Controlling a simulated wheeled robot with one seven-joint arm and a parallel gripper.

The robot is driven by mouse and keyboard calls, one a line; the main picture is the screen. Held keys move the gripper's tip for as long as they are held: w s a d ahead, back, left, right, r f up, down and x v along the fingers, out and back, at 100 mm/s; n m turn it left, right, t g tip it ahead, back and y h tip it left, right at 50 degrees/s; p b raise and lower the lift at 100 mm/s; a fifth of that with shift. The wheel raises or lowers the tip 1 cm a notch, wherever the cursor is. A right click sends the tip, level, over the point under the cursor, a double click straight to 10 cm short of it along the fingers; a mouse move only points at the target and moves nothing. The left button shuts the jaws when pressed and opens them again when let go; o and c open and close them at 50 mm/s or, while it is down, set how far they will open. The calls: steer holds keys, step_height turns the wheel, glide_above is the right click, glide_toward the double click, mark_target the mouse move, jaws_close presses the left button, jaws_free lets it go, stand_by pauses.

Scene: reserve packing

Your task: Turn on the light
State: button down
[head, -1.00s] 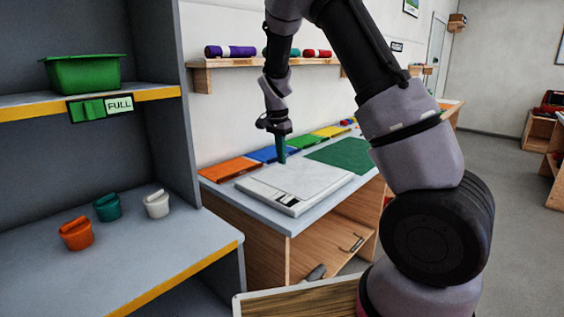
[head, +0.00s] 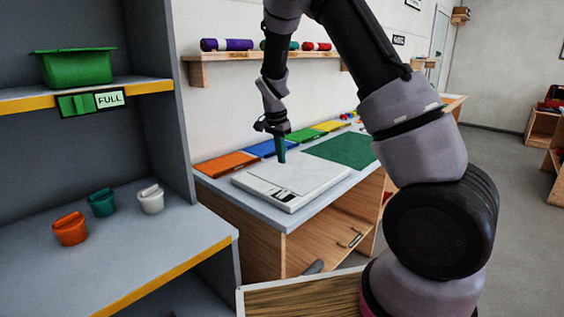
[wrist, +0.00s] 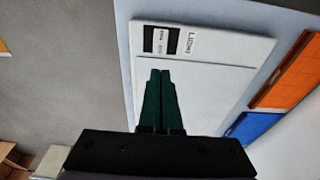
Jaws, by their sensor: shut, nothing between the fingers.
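The light is a flat white panel (head: 292,181) lying on the grey table, also in the wrist view (wrist: 205,88). At one end of it the wrist view shows a black switch block (wrist: 161,40) with pale marks, beside a label reading LIGHT (wrist: 189,43). My gripper (head: 281,160) points down over the panel, its green fingers together and empty. In the wrist view the fingertips (wrist: 160,72) appear over the white surface, a little short of the switch block. I cannot tell whether they touch the panel.
Orange (head: 226,164), blue (head: 268,148), green and yellow flat pieces lie along the wall behind the panel. A green mat (head: 342,150) lies to its right. A grey shelf unit (head: 150,262) with small pots stands at left. A wall shelf (head: 262,56) holds rolls.

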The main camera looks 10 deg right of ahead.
mark_target(285, 192)
steer(key=f, duration=0.3)
steer(key=d+f, duration=0.1)
steer(key=f, duration=0.3)
steer(key=w+f, duration=0.1)
steer(key=f, duration=0.3)
steer(key=shift+d+f, duration=0.25)
steer(key=shift+d, duration=0.1)
steer(key=shift+w+d+f, duration=0.1)
steer(key=shift+d+f, duration=0.05)
steer(key=shift+f, duration=0.1)
steer(key=shift+a, duration=0.2)
steer(key=shift+s+a+r, duration=0.15)
steer(key=shift+s+a, duration=0.35)
steer(key=shift+a, duration=0.15)
steer(key=shift+r, duration=0.1)
